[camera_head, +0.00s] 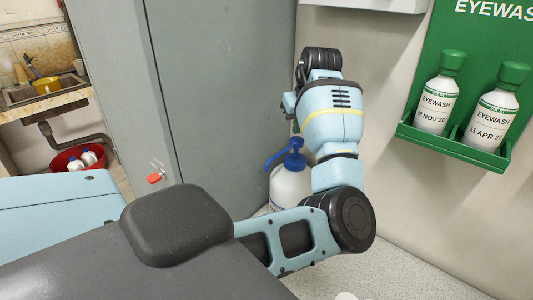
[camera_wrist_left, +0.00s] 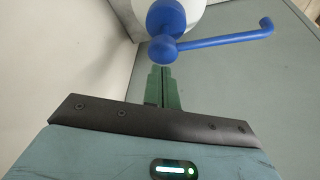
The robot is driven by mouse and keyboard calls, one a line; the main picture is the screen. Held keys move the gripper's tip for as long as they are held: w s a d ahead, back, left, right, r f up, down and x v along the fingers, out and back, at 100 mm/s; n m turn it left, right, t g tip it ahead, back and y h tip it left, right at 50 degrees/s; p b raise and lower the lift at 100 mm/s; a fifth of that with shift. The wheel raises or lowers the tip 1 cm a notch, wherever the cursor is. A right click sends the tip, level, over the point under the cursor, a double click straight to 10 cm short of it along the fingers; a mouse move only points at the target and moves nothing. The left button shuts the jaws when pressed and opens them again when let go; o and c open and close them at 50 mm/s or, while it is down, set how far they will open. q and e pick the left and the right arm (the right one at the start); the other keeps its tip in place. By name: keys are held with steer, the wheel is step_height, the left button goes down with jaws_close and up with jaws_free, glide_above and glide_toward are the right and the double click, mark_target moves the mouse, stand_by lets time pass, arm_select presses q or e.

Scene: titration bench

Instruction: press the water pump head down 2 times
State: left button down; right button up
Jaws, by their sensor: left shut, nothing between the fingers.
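The water pump is a white bottle (camera_head: 290,187) with a blue pump head (camera_head: 295,146) and a blue spout reaching left, standing at the foot of the grey cabinet. In the left wrist view the blue pump head (camera_wrist_left: 163,48) is just beyond the fingertips, with its spout pointing right and the white bottle (camera_wrist_left: 195,8) behind it. My left gripper (camera_wrist_left: 163,72) has green fingers shut together with nothing between them. In the head view the gripper is mostly hidden behind my arm, close above the pump head. I cannot tell whether the fingers touch it. My right gripper is not in view.
The grey cabinet (camera_head: 225,95) stands beside the pump on the left. A green eyewash rack (camera_head: 455,145) with two bottles hangs on the right wall. A red basin (camera_head: 75,160) and a sink (camera_head: 35,90) are at far left.

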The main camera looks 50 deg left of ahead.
mark_target(298, 139)
arm_select(q)
steer(key=shift+f, duration=0.15)
steer(key=shift+f, duration=1.95)
steer(key=shift+r, duration=2)
steer(key=shift+f, duration=0.2)
